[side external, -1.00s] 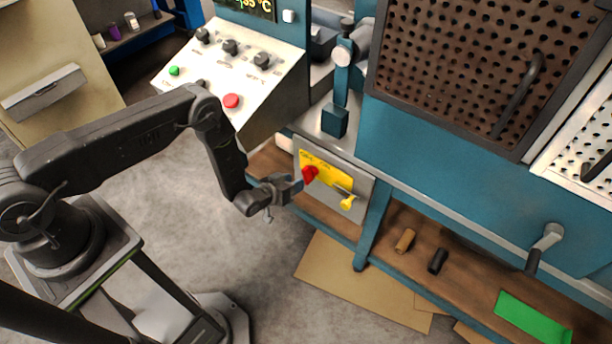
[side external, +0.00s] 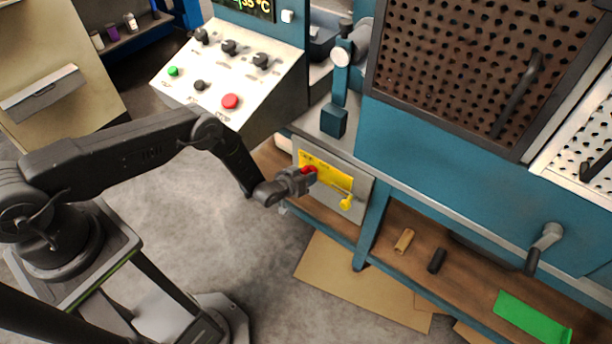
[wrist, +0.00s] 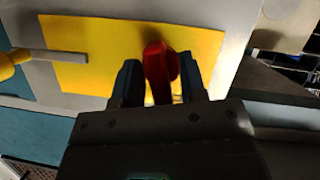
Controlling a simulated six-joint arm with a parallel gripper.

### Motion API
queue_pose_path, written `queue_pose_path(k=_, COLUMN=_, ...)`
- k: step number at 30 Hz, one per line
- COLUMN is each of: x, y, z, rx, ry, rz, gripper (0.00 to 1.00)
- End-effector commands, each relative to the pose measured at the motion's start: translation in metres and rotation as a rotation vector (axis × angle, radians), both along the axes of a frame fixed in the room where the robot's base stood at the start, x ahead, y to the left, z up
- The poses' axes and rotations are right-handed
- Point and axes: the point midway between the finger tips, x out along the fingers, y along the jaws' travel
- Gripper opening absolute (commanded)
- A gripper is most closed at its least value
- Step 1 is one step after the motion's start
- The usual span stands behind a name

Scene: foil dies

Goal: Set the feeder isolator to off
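The feeder isolator is a red rotary handle (side external: 308,169) on a yellow plate (side external: 326,174), set in a grey panel below the blue machine. In the wrist view the red handle (wrist: 160,65) points towards my gripper, roughly upright in the picture. My gripper (wrist: 159,66) has its two fingers on either side of the handle, with narrow gaps showing, so it looks open around it. In the side view my gripper (side external: 305,179) is at the plate and partly hides the handle. Any marks for the switch positions are too small to read.
A yellow-knobbed lever (side external: 346,203) sits close to the right of the handle. A control desk (side external: 240,78) with several knobs stands at upper left. A lower shelf (side external: 400,219) holds small cylinders (side external: 404,241).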

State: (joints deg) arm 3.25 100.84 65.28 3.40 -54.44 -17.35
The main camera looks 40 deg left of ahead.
Motion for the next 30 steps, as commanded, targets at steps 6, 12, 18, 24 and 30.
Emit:
queue_pose_path(k=6, x=0.0000, y=0.0002, z=0.0002, rx=0.000, ry=0.000, rz=0.000, gripper=0.17)
queue_pose_path(k=12, x=0.0000, y=0.0001, z=0.0003, rx=0.000, ry=0.000, rz=0.000, gripper=0.00)
queue_pose_path(k=18, x=0.0002, y=0.0007, z=0.0002, rx=-0.036, ry=-0.002, rz=0.000, gripper=0.00)
queue_pose_path(k=24, x=0.0003, y=0.0005, z=0.0001, rx=-0.126, ry=-0.001, rz=-0.001, gripper=0.00)
queue_pose_path(k=30, x=0.0004, y=0.0002, z=0.0001, rx=-0.133, ry=-0.001, rz=-0.001, gripper=0.00)
